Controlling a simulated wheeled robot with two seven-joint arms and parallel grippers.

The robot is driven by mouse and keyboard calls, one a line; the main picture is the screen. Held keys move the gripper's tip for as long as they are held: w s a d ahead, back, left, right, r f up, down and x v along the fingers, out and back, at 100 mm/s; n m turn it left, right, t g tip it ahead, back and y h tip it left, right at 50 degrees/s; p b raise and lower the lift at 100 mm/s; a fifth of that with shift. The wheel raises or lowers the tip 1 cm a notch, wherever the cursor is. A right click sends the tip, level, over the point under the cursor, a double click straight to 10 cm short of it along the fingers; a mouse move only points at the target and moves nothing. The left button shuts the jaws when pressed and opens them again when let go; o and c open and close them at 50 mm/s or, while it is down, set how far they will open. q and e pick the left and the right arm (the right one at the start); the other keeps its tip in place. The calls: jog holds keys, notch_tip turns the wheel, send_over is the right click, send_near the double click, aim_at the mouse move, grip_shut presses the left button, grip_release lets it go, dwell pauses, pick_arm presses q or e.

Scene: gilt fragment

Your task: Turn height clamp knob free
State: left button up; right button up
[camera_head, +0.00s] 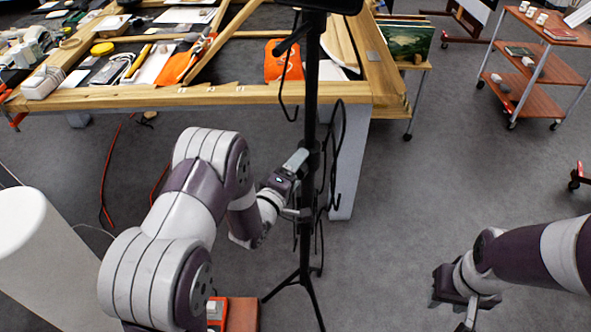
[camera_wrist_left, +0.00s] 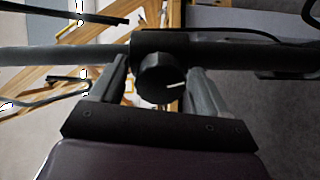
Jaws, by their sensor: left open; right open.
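The black stand's upright pole (camera_head: 311,110) rises through the middle of the head view. In the left wrist view the pole (camera_wrist_left: 60,57) runs across the picture, with a dark clamp collar on it. A round black clamp knob (camera_wrist_left: 157,79) with a white mark faces the camera. My left gripper (camera_head: 303,186) is at the pole. In the left wrist view my left gripper (camera_wrist_left: 159,84) is open, one finger on each side of the knob; contact cannot be told. The knob cannot be made out in the head view. My right gripper (camera_head: 457,310) is open and empty over the floor.
A wooden-edged workbench (camera_head: 230,96) with tools and orange cloths stands behind the pole. Black cables (camera_head: 338,135) hang beside the pole. Tripod legs (camera_head: 302,281) spread on the floor. A red shelf trolley (camera_head: 541,68) is at upper right.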

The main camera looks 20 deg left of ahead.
pick_arm(q)
jog(key=b+v, duration=0.1)
jog(key=v, duration=1.1)
jog(key=shift+s, duration=0.35)
notch_tip(320, 180, down, 9)
jog(key=s+a+m+g+y, duration=0.2)
jog(key=m+g, duration=0.2)
jog(key=g, duration=0.2)
jog(key=s+a+m+g+y+p, duration=0.1)
jog(key=s+a+m+g+y, duration=0.2)
jog(key=s+m+g, duration=0.3)
jog(key=s+d+r+m+g+p, duration=0.1)
jog(key=s+d+r+g, duration=0.1)
jog(key=r, duration=0.4)
jog(key=s+d+r+m+g+p, duration=0.1)
jog(key=s+d+r+m, duration=0.1)
jog(key=r, duration=0.4)
jog(key=shift+s+d+m+g+h, duration=0.3)
jog(key=shift+s+d+g, duration=0.15)
jog(key=shift+d, duration=0.7)
